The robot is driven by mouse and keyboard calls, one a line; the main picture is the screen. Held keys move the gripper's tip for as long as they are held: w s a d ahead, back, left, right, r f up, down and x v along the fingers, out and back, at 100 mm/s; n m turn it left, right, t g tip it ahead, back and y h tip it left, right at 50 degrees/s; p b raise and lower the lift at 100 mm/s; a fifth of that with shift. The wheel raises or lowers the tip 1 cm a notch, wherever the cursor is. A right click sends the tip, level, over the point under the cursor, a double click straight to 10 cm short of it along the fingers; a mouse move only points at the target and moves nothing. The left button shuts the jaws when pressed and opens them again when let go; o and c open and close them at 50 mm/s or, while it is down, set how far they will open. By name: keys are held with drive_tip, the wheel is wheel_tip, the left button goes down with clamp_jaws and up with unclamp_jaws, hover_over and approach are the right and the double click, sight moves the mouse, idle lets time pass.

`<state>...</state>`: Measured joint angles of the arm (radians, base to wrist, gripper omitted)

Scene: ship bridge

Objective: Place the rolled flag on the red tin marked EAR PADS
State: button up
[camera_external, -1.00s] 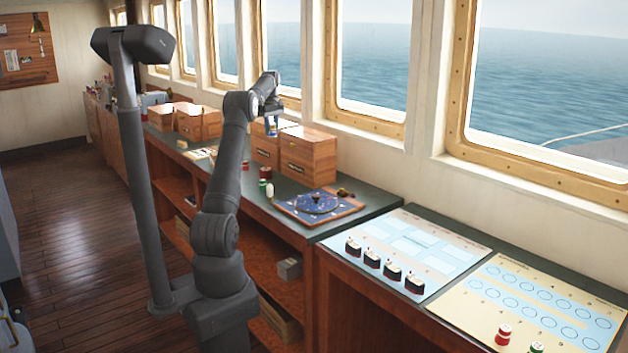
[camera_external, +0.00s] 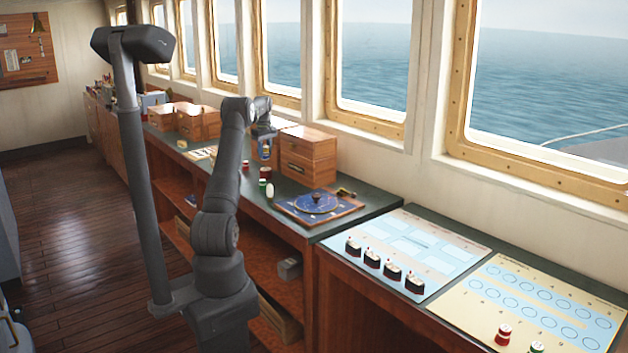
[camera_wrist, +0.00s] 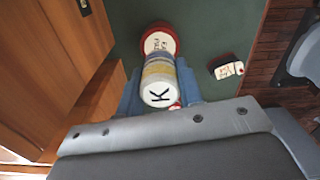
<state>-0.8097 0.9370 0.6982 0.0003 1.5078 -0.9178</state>
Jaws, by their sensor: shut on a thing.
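My gripper (camera_wrist: 161,95) is shut on the rolled flag (camera_wrist: 159,80), a short roll with yellow and blue bands and a white end marked K. In the external view my gripper (camera_external: 264,138) holds the flag (camera_external: 264,152) above the counter. The red tin (camera_wrist: 158,40) has a pale top with dark lettering too small to read surely; it lies just beyond the flag, partly hidden by it. In the external view a red tin (camera_external: 265,172) stands just below the flag. I cannot tell whether they touch.
Wooden boxes (camera_external: 308,157) stand close on the window side, and their wall (camera_wrist: 75,40) fills the left of the wrist view. A small black-and-white item (camera_wrist: 226,68) lies to the right. A green tin (camera_external: 262,183) and a chart board (camera_external: 317,204) are nearby.

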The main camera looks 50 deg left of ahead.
drive_tip(key=shift+f, duration=2.25)
drive_tip(key=shift+f, duration=0.15)
drive_tip(key=o, duration=0.9)
drive_tip(key=shift+o, duration=0.2)
wheel_tip(320, 180, up, 12)
drive_tip(key=shift+r, duration=0.2)
drive_tip(key=shift+f, duration=0.15)
